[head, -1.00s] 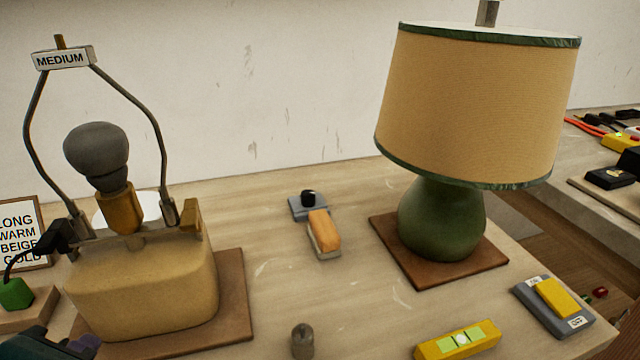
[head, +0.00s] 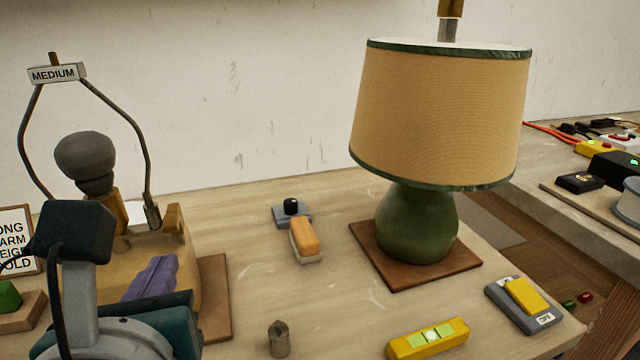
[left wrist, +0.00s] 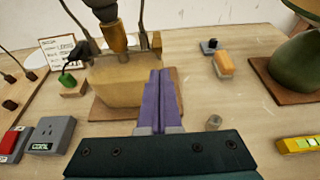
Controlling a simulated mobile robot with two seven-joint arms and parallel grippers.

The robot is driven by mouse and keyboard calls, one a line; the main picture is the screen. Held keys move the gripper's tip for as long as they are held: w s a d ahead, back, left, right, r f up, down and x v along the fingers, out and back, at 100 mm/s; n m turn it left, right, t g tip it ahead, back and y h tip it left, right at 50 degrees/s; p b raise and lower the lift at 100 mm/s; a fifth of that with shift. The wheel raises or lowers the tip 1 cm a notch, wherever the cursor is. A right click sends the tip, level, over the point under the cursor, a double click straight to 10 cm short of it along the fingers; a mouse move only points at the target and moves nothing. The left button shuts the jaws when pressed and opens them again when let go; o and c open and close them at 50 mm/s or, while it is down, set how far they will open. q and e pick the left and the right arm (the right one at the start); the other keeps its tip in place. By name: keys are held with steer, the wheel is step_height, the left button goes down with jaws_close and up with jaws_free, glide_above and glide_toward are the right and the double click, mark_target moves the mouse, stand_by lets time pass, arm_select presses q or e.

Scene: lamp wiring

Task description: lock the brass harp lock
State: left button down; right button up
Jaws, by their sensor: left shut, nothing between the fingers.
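The beige lamp base (head: 183,262) stands at the left on a brown board (head: 216,300). A dark harp (head: 140,145) with a MEDIUM tag rises from it around a dark grey bulb (head: 85,158). A small brass block (head: 174,219), which looks like the harp lock, sits at the right harp foot; whether it is locked I cannot tell. My left gripper (head: 165,265) has its purple fingers shut and empty in front of the base. In the left wrist view the shut fingers (left wrist: 160,76) overlap the base's right side. Touching or apart is unclear. My right gripper is out of view.
A green lamp (head: 415,228) with a tan shade (head: 438,115) stands right of centre. An orange-topped block (head: 304,237), a small grey post (head: 279,338), a yellow level (head: 428,338) and a yellow switch (head: 524,296) lie on the table. The middle tabletop is mostly clear.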

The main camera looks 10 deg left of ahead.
mark_target(173, 219)
arm_select(q)
steer(key=b+x, duration=0.1)
steer(key=x, duration=0.7)
steer(key=shift+s, duration=0.1)
step_height(173, 219, up, 3)
steer(key=p, duration=0.4)
steer(key=shift+f, duration=0.25)
